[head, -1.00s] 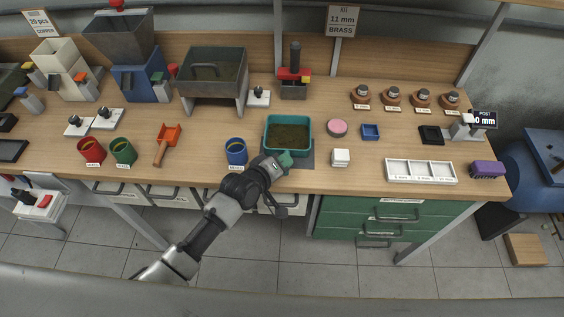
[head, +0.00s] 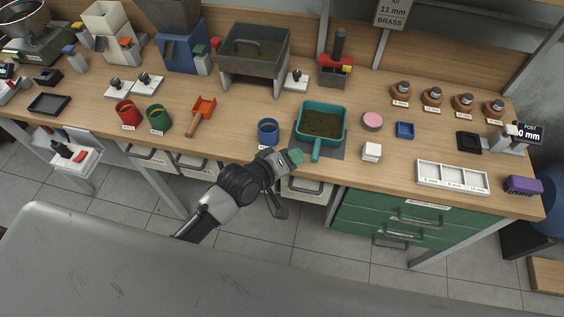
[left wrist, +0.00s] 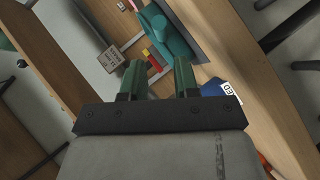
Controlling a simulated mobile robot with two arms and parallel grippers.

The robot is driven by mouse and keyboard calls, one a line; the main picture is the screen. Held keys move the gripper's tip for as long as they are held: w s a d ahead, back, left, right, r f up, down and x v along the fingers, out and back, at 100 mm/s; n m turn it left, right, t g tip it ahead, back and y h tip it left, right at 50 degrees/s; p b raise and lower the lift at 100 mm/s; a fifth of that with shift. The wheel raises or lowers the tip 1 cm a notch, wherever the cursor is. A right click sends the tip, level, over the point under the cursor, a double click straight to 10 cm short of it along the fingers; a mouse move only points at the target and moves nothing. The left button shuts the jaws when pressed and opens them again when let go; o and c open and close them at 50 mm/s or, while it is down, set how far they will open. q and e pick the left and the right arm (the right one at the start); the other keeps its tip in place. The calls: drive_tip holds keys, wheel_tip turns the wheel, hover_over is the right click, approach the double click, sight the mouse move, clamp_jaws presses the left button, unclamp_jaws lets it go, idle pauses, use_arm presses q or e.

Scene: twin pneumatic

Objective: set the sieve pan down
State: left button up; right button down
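The teal sieve pan (head: 301,123) rests on a dark grey mat (head: 337,152) at the bench's front edge, with dark brown grains inside. Its handle (head: 316,150) points toward me and is free. My left gripper (head: 297,157) is just left of the handle and apart from it. In the left wrist view, the green fingers of my left gripper (left wrist: 158,76) stand apart with nothing between them. Part of the teal pan (left wrist: 172,35) shows beyond them. My right gripper is out of view.
A blue cup (head: 268,132) stands left of the pan. A grey bin on legs (head: 254,55) stands behind. A white three-part tray (head: 452,178) lies further right.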

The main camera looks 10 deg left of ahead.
use_arm(q)
drive_tip(key=s+a+f+m+g+y, duration=0.15)
drive_tip(key=s+a+f, duration=0.25)
drive_tip(key=f, duration=0.4)
drive_tip(key=s+a+f+g+y, duration=0.15)
drive_tip(key=s+a+f, duration=0.25)
drive_tip(key=f, duration=0.5)
drive_tip(key=s+a+f+m+g+y, duration=0.1)
drive_tip(key=s+a+f+y, duration=0.15)
drive_tip(key=f, duration=0.55)
drive_tip(key=s+a+f+m+g, duration=0.2)
drive_tip(key=s+f, duration=0.3)
drive_tip(key=s, duration=0.4)
drive_tip(key=s+a+f+m+g+y, duration=0.1)
drive_tip(key=s+a+f+g, duration=0.1)
drive_tip(key=s+f, duration=0.4)
drive_tip(key=s+a+f+m+g+y, duration=0.1)
drive_tip(key=s+f, duration=0.4)
drive_tip(key=s, duration=0.8)
drive_tip(key=shift+s+a+f+m+g+b, duration=0.4)
drive_tip(key=shift+m+g, duration=0.1)
drive_tip(key=shift+m, duration=0.35)
